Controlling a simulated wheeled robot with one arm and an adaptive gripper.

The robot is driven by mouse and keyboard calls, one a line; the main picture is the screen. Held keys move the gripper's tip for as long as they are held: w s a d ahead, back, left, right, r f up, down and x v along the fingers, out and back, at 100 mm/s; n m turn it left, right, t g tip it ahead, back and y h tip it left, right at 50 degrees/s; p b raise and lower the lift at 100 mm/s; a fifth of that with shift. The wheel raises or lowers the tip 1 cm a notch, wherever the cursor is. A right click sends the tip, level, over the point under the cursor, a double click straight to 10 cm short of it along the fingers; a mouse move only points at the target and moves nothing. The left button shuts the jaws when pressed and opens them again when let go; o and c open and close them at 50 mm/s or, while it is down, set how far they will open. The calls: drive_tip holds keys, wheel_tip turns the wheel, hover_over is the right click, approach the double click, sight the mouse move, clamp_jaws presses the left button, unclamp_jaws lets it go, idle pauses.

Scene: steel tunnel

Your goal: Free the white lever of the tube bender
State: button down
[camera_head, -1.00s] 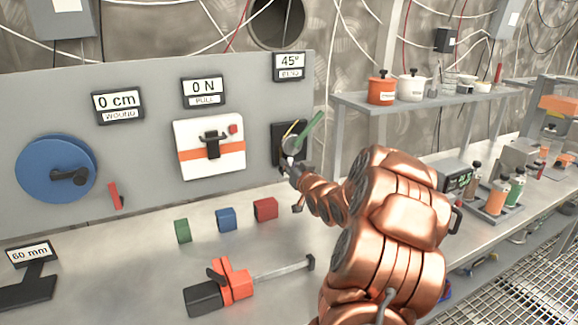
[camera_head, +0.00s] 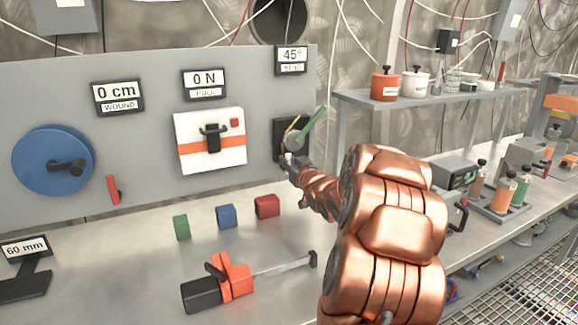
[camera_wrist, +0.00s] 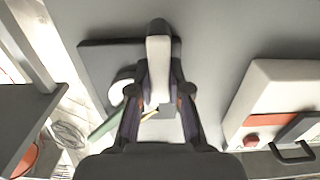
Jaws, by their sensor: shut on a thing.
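The tube bender is a dark plate (camera_head: 282,127) on the grey panel under a 45° display (camera_head: 291,56). A green bar (camera_head: 314,125) and a thin yellowish rod slant up from it, with a pale round part at their base. In the wrist view, the white lever (camera_wrist: 158,62) stands between the fingers of my gripper (camera_wrist: 160,90), which is shut on it. The green bar (camera_wrist: 104,126) and round white part (camera_wrist: 122,90) show to its left. In the head view, my gripper (camera_head: 289,163) is at the plate's lower edge and my wrist hides part of the bender.
A white box (camera_head: 212,160) with an orange stripe and black handle is left of the bender. A blue wheel (camera_head: 30,160) is further left. Small blocks (camera_head: 227,215) and an orange clamp (camera_head: 233,278) lie on the bench below. A shelf (camera_head: 430,98) with pots stands right.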

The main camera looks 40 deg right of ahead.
drive_tip(key=c, duration=1.1)
unclamp_jaws()
drive_tip(key=v, duration=1.2)
drive_tip(key=shift+a, duration=0.1)
